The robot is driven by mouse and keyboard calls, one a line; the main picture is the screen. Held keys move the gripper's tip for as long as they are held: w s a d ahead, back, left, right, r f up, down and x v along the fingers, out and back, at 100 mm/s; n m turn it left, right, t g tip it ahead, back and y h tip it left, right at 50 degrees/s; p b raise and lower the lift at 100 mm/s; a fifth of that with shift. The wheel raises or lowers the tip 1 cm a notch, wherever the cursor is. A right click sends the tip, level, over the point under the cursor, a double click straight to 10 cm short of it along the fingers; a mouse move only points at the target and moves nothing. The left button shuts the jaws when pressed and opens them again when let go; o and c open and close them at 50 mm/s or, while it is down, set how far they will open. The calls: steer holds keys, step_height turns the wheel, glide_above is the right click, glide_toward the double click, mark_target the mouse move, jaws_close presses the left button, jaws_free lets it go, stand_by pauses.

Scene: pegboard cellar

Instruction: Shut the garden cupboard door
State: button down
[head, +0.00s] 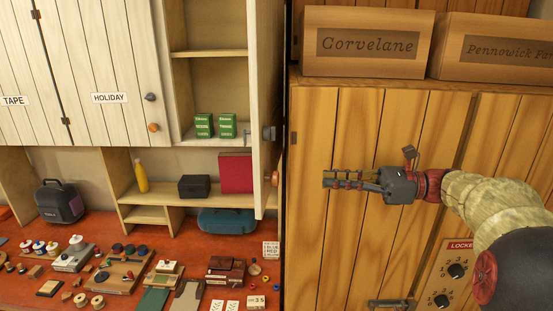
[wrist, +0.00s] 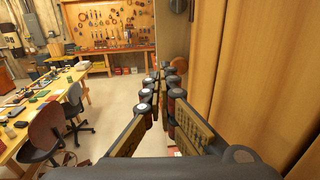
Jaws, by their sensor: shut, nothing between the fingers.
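An open wall cupboard (head: 208,50) with green seed boxes (head: 215,125) inside is in the upper middle of the head view. I take it as the garden cupboard, but no name label shows on it.
The wooden wardrobe (head: 350,240) fills the right, with labelled boxes (head: 366,42) on top. A red-brown bench (head: 120,305) with many small items lies below the cupboards. Shut cupboards (head: 90,60) are at left. The wrist view shows the wardrobe (wrist: 250,70) close on the right and open floor (wrist: 115,95).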

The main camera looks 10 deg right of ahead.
steer(key=p, duration=0.2)
glide_toward(261, 175)
steer(key=x, duration=0.6)
steer(key=shift+w+a+f, duration=0.1)
steer(key=shift+w+a, duration=0.15)
steer(key=shift+w, duration=0.05)
steer(key=shift+a, duration=0.15)
